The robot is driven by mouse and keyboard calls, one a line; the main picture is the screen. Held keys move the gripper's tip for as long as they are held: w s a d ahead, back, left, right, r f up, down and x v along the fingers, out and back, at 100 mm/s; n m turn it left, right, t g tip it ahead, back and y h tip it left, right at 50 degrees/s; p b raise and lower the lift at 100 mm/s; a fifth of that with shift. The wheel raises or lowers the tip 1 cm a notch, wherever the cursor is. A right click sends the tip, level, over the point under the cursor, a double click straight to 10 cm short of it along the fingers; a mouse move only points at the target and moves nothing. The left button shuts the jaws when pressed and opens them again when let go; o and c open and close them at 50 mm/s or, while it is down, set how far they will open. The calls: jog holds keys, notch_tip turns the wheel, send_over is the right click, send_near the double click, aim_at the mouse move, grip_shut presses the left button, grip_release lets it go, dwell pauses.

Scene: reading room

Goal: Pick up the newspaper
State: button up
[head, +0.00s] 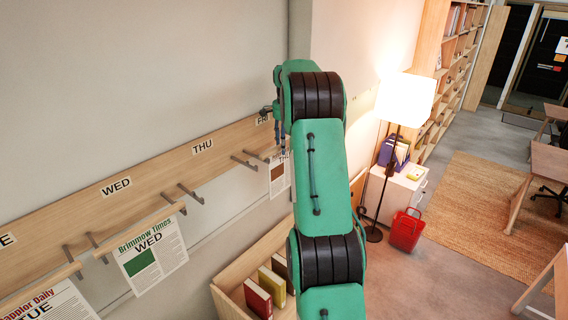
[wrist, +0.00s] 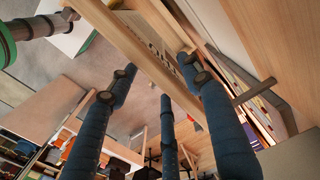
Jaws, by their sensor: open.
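A newspaper (head: 278,182) hangs from the wall rack, right of centre in the head view and partly hidden by my arm; "THU" shows faintly at its top. My gripper (head: 280,145) is just above it, mostly hidden behind my arm. In the wrist view my gripper (wrist: 160,82) has its dark blue fingers spread open and empty. A wooden rod (wrist: 135,52) crosses beyond the fingertips, with a printed strip of newspaper (wrist: 158,48) beside it. I cannot tell whether the fingers touch the rod.
The wooden wall board (head: 150,182) carries day labels and metal hooks (head: 190,194). Another newspaper (head: 50,302), marked TUE, hangs at lower left. A wooden bin of books (head: 258,298) stands below.

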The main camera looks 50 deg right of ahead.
jog(key=shift+f, duration=0.75)
jog(key=shift+c, duration=0.5)
jog(key=c, duration=1.1)
